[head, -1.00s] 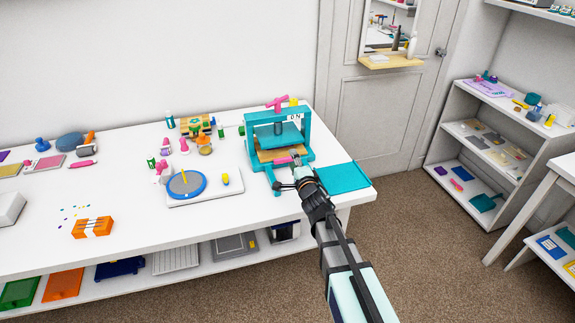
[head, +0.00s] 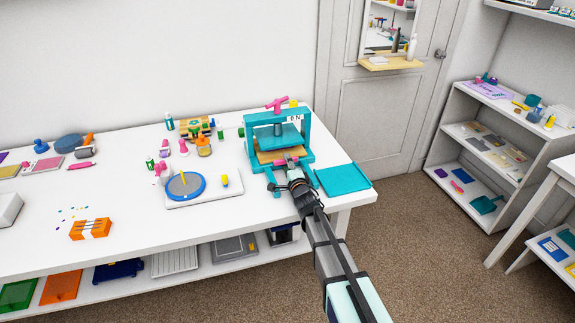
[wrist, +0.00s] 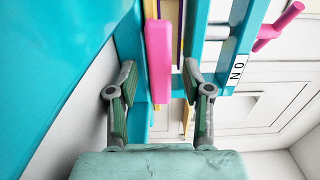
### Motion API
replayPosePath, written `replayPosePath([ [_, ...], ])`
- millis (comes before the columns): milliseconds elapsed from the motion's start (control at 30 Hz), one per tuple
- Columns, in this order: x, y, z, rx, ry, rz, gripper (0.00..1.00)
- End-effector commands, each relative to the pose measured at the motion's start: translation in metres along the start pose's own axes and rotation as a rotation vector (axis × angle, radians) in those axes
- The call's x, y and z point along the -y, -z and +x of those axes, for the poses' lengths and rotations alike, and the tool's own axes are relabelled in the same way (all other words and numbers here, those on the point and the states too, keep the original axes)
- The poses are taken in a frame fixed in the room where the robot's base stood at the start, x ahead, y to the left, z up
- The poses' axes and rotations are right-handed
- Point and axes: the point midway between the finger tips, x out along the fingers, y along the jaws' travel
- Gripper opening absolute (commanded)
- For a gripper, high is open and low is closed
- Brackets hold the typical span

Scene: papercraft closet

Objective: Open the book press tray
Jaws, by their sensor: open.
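The teal book press (head: 308,145) stands near the right end of the white table. A pale wooden tray (head: 266,157) sits in it, under the teal pressing plate (head: 278,137). A pink handle (wrist: 158,62) is at the tray's front; in the head view it is mostly hidden by my gripper (head: 288,163). In the wrist view my gripper (wrist: 160,75) is open. Its fingers stand on either side of the pink handle, with a gap showing on both sides. The press also fills much of the wrist view (wrist: 204,30), with its "ON" label visible.
A flat teal panel (head: 342,179) lies right of the press, close to my arm. A white board with a grey and blue disc (head: 186,186) lies to the left. A pink crank (head: 277,103) tops the press. Small bottles and stamps stand behind. The table's front edge is clear.

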Motion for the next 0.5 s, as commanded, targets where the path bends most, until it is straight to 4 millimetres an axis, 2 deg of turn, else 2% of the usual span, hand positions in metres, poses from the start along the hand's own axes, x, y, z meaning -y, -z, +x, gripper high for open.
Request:
replayPosePath([
  [233, 0.0001, 0.0, 0.0002, 0.0, 0.0, 0.0, 0.5],
  [367, 0.0001, 0.0, 0.0002, 0.0, 0.0, 0.0, 0.04],
  [400, 0.0001, 0.0, 0.0002, 0.0, 0.0, 0.0, 0.0],
  [500, 0.0002, 0.0001, 0.0002, 0.0, 0.0, 0.0, 0.0],
])
